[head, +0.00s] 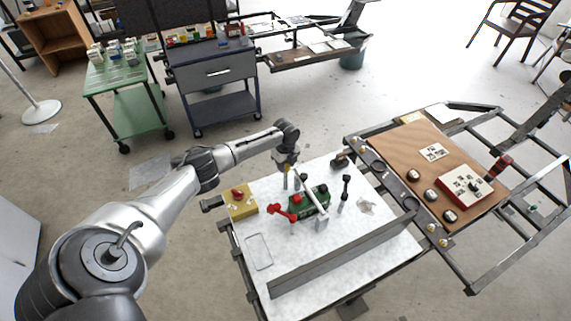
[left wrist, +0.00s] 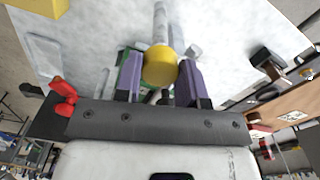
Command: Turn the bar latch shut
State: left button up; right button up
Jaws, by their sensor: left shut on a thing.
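The bar latch (head: 310,190) shows in the head view as a pale grey bar running from beneath my left gripper to a grey post on the white table. In the left wrist view the bar (left wrist: 160,22) runs away from a round yellow knob (left wrist: 160,66) at its near end. My left gripper (head: 288,182) points down at that end. In the left wrist view its two purple fingers (left wrist: 160,80) are shut on the knob, one on each side. My right gripper is in neither view.
A green fixture (head: 316,197) and a red lever (head: 281,211) stand close beside the bar. A yellow block (head: 240,202) is to the left, a black-topped post (head: 345,187) to the right. A long grey rail (head: 340,256) crosses the table front.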

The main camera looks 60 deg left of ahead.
pick_arm(q)
jog(key=o, duration=0.9)
jog(key=shift+o, duration=0.2)
notch_tip(320, 180, up, 14)
jog(key=p, duration=0.2)
jog(key=shift+p, duration=0.3)
